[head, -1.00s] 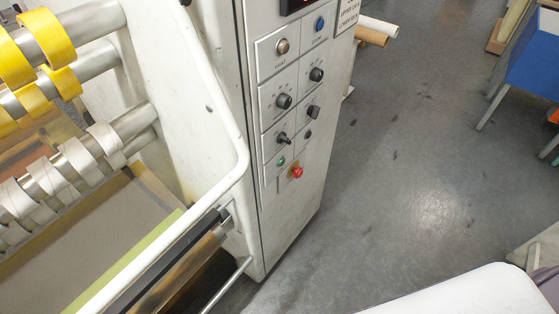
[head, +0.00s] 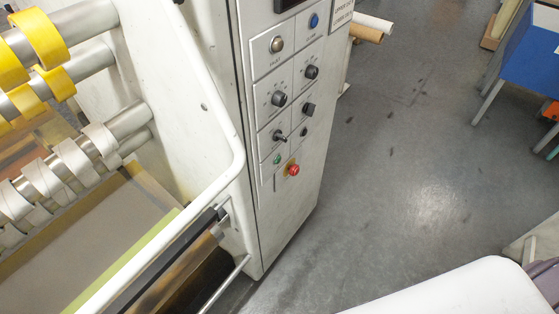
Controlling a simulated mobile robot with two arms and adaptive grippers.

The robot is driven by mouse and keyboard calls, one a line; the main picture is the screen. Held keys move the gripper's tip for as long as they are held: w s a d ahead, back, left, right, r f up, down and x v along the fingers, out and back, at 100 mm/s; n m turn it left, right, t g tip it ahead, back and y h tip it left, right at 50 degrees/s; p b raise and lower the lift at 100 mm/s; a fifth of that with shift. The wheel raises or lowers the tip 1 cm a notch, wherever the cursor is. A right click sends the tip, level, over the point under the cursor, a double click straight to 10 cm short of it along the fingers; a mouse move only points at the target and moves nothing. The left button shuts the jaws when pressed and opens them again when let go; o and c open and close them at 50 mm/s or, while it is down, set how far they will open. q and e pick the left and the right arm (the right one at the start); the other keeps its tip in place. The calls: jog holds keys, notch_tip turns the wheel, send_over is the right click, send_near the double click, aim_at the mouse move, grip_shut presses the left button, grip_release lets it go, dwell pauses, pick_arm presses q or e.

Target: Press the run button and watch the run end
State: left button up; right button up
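The machine's control panel (head: 291,105) faces me on the white cabinet. A small green button (head: 277,159) sits low on its left column. A red mushroom button (head: 293,170) sits beside it, slightly lower and to the right. A blue button (head: 314,21) is at the upper right, and a pale lamp-like knob (head: 276,44) is at the upper left. Several black knobs (head: 279,99) lie between. The labels are too small to read for certain. The display (head: 290,2) is cut off at the top edge. Neither gripper is in view.
Rollers with yellow tape rolls (head: 39,38) and white tape rolls (head: 76,160) are at left. A white guard rail (head: 160,228) runs in front of them. Grey floor (head: 400,170) is open right of the cabinet. A blue table-like object (head: 532,55) stands far right.

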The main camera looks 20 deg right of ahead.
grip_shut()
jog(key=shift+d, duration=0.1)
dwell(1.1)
